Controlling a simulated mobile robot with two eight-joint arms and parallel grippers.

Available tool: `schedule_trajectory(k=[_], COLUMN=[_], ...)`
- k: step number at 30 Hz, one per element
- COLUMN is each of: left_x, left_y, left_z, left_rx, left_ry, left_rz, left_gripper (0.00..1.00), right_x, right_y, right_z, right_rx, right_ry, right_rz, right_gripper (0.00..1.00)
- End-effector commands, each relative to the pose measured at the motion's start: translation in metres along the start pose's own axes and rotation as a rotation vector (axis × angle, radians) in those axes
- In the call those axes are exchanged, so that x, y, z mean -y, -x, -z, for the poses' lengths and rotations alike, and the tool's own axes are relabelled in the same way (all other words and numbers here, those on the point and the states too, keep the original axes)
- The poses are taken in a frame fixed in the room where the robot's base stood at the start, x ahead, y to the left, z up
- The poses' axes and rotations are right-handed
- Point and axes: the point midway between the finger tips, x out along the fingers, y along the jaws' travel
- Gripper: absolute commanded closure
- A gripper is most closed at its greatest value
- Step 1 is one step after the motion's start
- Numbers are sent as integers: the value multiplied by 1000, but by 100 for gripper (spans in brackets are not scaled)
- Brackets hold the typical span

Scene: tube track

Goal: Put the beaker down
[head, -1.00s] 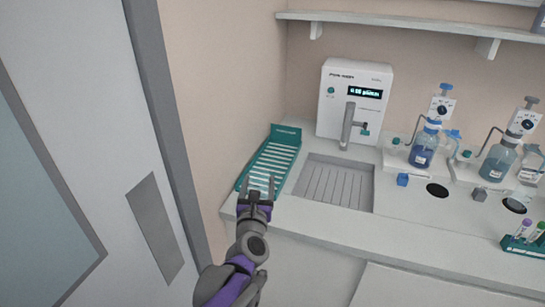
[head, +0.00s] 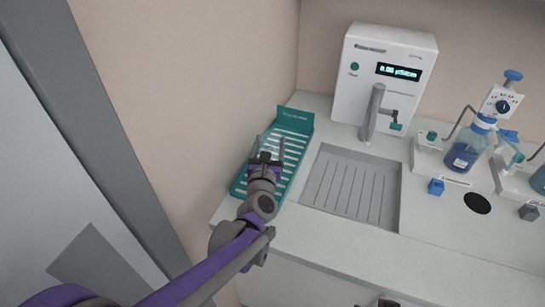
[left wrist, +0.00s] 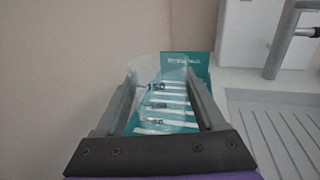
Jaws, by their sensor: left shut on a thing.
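My left gripper (head: 269,150) is over the teal drying rack (head: 294,119) with white slats, at the left end of the counter. In the left wrist view its two fingers (left wrist: 160,95) are shut on a clear glass beaker (left wrist: 152,68) with dark volume marks. The beaker stands between the fingers, and the slats of the rack (left wrist: 203,66) show through it. In the head view the glass is too faint to make out well. I cannot tell whether its base touches the rack.
A sunken grooved drain (head: 350,188) lies right of the rack, below a white water dispenser (head: 385,75) with a grey spout. A blue-liquid bottle (head: 466,152) stands further right. A wall borders the rack on the left. The front counter (head: 330,236) is clear.

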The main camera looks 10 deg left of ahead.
Motion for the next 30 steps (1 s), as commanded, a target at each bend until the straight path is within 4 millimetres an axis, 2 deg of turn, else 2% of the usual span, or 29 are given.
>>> schedule_trajectory(k=[1, 13, 26, 27, 30], left_x=[0, 0, 0, 0, 0], left_y=[0, 0, 0, 0, 0], left_z=[10, 57, 64, 63, 63], left_rx=[0, 0, 0, 0, 0], left_ry=[0, 0, 0, 0, 0], left_rz=[0, 0, 0, 0, 0], left_gripper=[91, 91, 91, 23, 5], right_x=[0, 0, 0, 0, 0], right_y=[-2, -9, -12, -12, -11], right_z=[-2, -6, -8, -7, -7], right_rx=[1, 4, 5, 4, 4], right_ry=[0, 0, 0, 0, 0], right_rz=[0, 0, 0, 0, 0], right_gripper=[36, 36, 36, 36, 36])
